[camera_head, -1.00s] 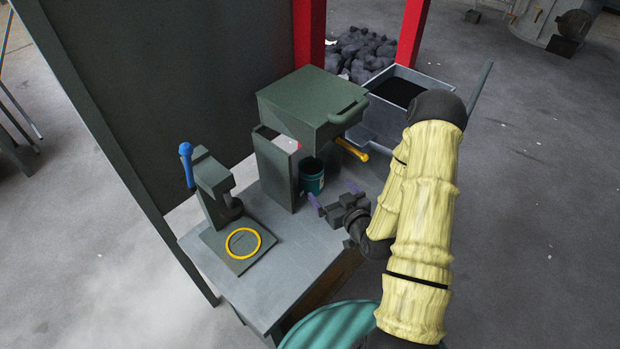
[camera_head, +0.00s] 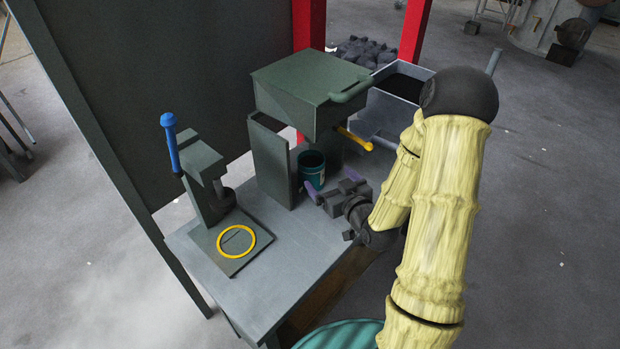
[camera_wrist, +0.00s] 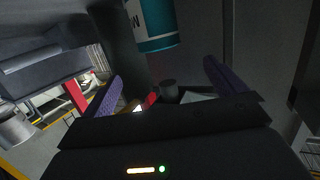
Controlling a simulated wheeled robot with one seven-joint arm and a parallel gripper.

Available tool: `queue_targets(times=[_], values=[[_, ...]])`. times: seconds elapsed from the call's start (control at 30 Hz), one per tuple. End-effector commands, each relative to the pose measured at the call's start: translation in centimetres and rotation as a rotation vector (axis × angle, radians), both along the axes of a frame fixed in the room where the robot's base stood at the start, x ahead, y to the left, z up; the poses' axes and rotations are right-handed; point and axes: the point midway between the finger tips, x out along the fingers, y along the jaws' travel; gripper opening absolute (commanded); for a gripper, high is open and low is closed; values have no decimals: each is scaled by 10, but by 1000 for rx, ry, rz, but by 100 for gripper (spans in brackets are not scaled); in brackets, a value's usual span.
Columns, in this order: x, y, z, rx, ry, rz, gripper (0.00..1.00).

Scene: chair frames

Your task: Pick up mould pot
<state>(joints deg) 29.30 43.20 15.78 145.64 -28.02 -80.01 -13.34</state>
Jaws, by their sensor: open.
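The mould pot appears to be the small teal pot (camera_head: 312,170), dark inside at the top, standing upright beneath the green box-like machine (camera_head: 312,95) on the grey bench (camera_head: 290,255). In the wrist view the teal pot (camera_wrist: 157,22) shows at the top, cut off by the frame edge, with a pale label. My gripper (camera_head: 331,181) is open and empty just in front of the pot, its purple fingers pointing toward it. In the wrist view my gripper (camera_wrist: 163,85) has its fingers wide apart, with the pot beyond them and apart from them.
A press with a blue-handled lever (camera_head: 171,143) and a yellow ring (camera_head: 236,241) on its base stands at the bench's left. A yellow handle (camera_head: 354,139) juts out near the pot. A grey bin of dark material (camera_head: 400,88) stands behind. A dark panel (camera_head: 150,90) rises along the left.

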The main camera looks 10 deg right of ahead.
Motion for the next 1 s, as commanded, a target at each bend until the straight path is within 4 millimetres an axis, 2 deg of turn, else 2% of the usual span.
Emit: queue_targets(times=[0.17, 0.6, 0.73, 1.0], values=[[0, 1, -4, -2, -2, -2, 96], [64, 17, -13, 0, 0, -1, 96], [70, 18, -15, 0, 1, -2, 96], [71, 18, -16, -1, 1, -2, 96]])
